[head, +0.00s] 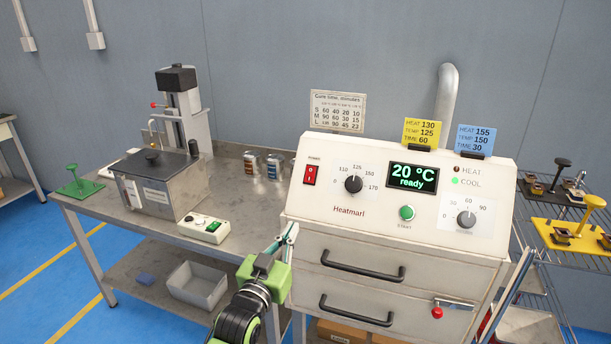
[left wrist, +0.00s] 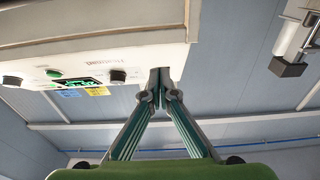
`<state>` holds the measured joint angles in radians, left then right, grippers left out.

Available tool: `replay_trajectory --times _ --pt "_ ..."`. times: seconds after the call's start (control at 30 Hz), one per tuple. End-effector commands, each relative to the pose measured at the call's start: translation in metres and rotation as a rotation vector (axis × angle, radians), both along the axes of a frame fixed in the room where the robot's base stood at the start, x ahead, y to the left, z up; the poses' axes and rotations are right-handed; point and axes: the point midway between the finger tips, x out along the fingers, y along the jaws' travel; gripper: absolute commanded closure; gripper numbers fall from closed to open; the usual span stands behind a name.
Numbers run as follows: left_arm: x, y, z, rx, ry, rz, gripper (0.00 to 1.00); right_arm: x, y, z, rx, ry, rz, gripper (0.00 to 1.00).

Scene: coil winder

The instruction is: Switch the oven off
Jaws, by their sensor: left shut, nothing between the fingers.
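The oven (head: 400,245) is a cream box marked Heatmarl with a sloped control panel. Its red power switch (head: 310,174) sits at the panel's upper left under the word POWER. The display (head: 412,177) reads 20 °C ready, and the green COOL lamp is lit. My left gripper (head: 292,230) is shut and empty at the oven's left edge, below the power switch. In the left wrist view its closed fingertips (left wrist: 160,80) are close to the panel's edge; I cannot tell whether they touch. The switch is not visible there. My right gripper is not in view.
A steel table (head: 120,212) at left bears a metal bath (head: 160,190) and a small white box with a green switch (head: 204,228). Two drawer handles (head: 360,265) project from the oven's front. A wire rack (head: 575,255) with yellow fixtures stands at right.

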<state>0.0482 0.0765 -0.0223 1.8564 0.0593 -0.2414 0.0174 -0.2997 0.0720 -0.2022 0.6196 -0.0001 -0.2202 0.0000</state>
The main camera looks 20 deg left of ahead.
Motion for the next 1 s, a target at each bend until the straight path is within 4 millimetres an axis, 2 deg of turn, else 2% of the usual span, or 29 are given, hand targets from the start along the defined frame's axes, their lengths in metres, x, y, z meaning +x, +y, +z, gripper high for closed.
replay_trajectory --times 0.03,0.1,0.2,0.53,0.67,0.77,1.0 --pt "-0.003 0.001 0.032 -0.004 -0.057 0.002 1.00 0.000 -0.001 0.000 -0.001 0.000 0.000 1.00" --pt "-0.007 0.003 0.062 -0.007 -0.109 0.004 1.00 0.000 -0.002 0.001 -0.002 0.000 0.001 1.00" --pt "-0.011 0.004 0.083 -0.009 -0.148 0.005 1.00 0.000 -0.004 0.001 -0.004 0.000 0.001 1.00" --pt "-0.012 0.004 0.087 -0.010 -0.156 0.005 1.00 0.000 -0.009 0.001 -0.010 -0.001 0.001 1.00" --pt "-0.006 0.004 0.089 -0.011 -0.157 0.005 1.00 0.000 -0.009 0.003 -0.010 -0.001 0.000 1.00" --pt "0.007 0.004 0.094 -0.011 -0.157 0.005 1.00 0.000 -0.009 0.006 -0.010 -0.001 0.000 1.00" --pt "0.055 0.002 0.106 -0.011 -0.156 0.005 1.00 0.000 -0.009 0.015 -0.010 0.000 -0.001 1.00"
